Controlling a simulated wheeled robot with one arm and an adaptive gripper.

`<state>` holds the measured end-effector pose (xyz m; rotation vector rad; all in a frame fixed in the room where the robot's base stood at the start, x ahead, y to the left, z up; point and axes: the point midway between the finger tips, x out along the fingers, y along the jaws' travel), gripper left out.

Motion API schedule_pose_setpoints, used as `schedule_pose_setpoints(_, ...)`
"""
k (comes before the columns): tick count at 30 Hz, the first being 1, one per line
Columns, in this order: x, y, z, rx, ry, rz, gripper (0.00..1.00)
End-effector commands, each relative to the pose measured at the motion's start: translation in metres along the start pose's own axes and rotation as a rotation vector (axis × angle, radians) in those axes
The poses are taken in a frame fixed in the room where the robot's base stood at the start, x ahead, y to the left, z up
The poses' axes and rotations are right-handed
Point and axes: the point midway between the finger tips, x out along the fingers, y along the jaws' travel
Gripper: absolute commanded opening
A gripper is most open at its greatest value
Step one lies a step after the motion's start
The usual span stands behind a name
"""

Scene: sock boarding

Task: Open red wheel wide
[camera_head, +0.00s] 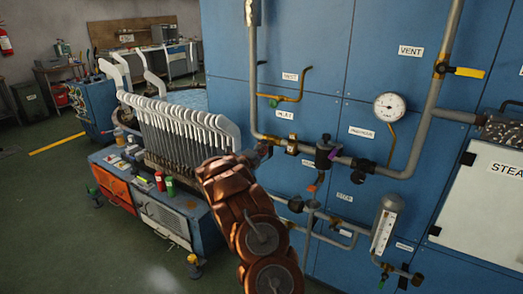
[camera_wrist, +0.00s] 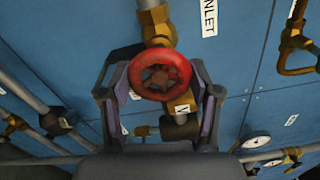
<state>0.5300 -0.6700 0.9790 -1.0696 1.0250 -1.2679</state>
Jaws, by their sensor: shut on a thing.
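The red wheel (camera_wrist: 160,75) is a round handwheel on a brass valve (camera_wrist: 158,22) in the wrist view, beside a label reading INLET (camera_wrist: 209,16). My gripper (camera_wrist: 160,92) has one finger on the wheel's left and one on its right, shut on its rim. In the head view my gripper (camera_head: 262,151) is at the blue panel, at the end of my copper-coloured arm. The red wheel cannot be made out there, hidden by my gripper and arm.
Pipes cross the blue panel (camera_head: 300,30). A round gauge (camera_head: 390,107), a yellow-handled valve (camera_head: 468,72) and a sight glass (camera_head: 385,225) are to the right. A rack of white boards (camera_head: 180,125) stands left of my arm. The green floor at far left is open.

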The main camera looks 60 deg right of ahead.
Motion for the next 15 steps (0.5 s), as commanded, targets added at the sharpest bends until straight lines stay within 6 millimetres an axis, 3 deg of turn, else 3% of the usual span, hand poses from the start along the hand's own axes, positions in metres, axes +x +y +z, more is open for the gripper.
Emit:
schedule_pose_setpoints(9,0.0002,0.0010,-0.0009,-0.003,0.001,0.002,0.28)
schedule_pose_setpoints(10,0.0002,0.0010,-0.0009,-0.003,0.001,0.002,0.63)
schedule_pose_setpoints(15,0.0001,0.0008,-0.0006,-0.003,0.001,0.001,0.81)
